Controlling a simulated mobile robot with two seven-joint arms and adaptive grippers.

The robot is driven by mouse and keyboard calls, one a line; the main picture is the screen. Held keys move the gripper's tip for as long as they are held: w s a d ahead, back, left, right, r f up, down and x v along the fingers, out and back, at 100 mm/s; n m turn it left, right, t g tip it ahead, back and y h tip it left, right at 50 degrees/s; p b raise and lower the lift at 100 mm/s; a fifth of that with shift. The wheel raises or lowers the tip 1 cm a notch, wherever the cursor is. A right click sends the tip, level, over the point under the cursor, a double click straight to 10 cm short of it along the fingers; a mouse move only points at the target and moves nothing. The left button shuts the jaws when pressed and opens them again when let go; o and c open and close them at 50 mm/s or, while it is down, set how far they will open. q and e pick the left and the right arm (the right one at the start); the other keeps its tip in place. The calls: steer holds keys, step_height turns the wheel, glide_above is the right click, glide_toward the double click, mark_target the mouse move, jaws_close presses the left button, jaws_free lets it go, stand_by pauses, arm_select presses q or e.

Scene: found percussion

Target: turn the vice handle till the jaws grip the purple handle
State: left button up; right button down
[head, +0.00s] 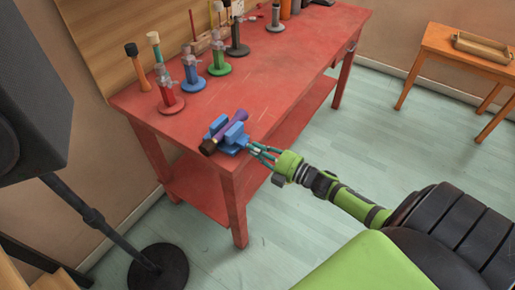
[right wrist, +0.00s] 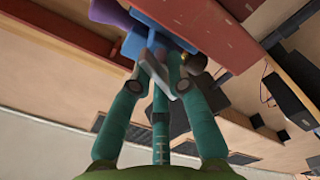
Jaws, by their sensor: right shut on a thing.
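A blue vice (head: 236,134) sits at the near corner of the red bench. A purple handle (head: 240,115) lies between its jaws, with a brown, dark-ended part sticking out at the lower left. Whether the jaws touch it, I cannot tell. My right gripper (head: 257,149) is at the vice's front, shut on the vice handle, which its fingers mostly hide. In the right wrist view the teal fingers (right wrist: 158,66) close in below the blue vice (right wrist: 165,20), and the purple handle (right wrist: 110,14) shows at upper left. My left gripper is not in view.
Red, blue, green and dark stands (head: 219,60) line the back of the red bench (head: 290,95). A black speaker (head: 30,90) on a pole stands at left. An orange table with a tray (head: 483,47) is at far right. The floor between is clear.

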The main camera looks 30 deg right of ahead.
steer(key=m, duration=0.2)
steer(key=m+p, duration=0.1)
steer(key=m, duration=0.1)
steer(key=shift+s+a+f+m, duration=0.1)
steer(key=shift+s+f+m, duration=0.1)
steer(key=shift+m, duration=0.1)
steer(key=m+p, duration=0.1)
steer(key=m, duration=0.3)
steer(key=shift+f+m, duration=0.1)
steer(key=shift+m, duration=0.2)
steer(key=c, duration=1.3)
jaws_free()
steer(key=shift+w+r, duration=0.1)
steer(key=shift+r, duration=0.1)
